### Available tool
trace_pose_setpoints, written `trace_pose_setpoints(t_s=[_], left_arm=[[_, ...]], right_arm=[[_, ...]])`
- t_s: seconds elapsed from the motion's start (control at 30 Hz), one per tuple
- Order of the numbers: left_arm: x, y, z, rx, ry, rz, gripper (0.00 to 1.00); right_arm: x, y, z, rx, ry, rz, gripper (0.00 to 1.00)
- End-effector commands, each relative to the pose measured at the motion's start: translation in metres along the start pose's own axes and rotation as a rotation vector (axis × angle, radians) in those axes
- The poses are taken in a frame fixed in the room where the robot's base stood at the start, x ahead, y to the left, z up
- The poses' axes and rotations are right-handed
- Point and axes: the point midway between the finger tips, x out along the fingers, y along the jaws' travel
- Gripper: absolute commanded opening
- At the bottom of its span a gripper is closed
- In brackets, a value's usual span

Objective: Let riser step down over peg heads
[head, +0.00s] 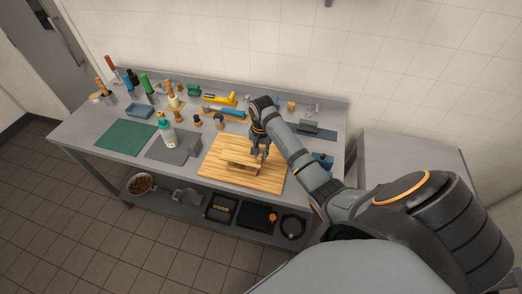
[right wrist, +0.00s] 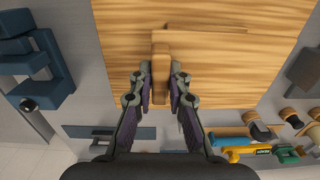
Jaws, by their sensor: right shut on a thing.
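A light wooden board (head: 270,182) lies on the grey workbench, and it also shows in the right wrist view (right wrist: 255,85). A small wooden riser step (head: 238,159) is over the middle of the board. My right gripper (head: 258,152) is at the riser's right part, pointing down. In the right wrist view, my right gripper (right wrist: 160,88) is shut on a narrow upright edge of the riser (right wrist: 160,58). I cannot make out any peg heads, and I cannot tell whether the riser touches the board. My left gripper is out of view.
A green mat (head: 126,138) and a grey mat (head: 170,150) lie left of the board. A blue vise-like tool (right wrist: 38,70) is close beside the board. A lower shelf holds trays.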

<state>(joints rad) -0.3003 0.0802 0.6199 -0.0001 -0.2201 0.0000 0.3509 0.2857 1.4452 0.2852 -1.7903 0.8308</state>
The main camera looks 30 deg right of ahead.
Motion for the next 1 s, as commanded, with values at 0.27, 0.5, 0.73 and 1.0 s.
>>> trace_pose_setpoints(t_s=[0.27,0.5,0.73,1.0], left_arm=[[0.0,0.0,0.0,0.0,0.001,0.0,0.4],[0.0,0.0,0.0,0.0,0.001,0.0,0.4],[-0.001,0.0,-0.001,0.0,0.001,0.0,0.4],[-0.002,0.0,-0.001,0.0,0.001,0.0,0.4]], right_arm=[[0.003,0.0,0.0,0.0,0.001,-0.001,0.34],[0.003,0.0,0.0,0.0,0.0,-0.001,0.43],[-0.005,0.0,0.0,-0.001,0.0,0.0,0.43],[-0.03,0.0,0.0,0.0,0.001,-0.001,0.43]])
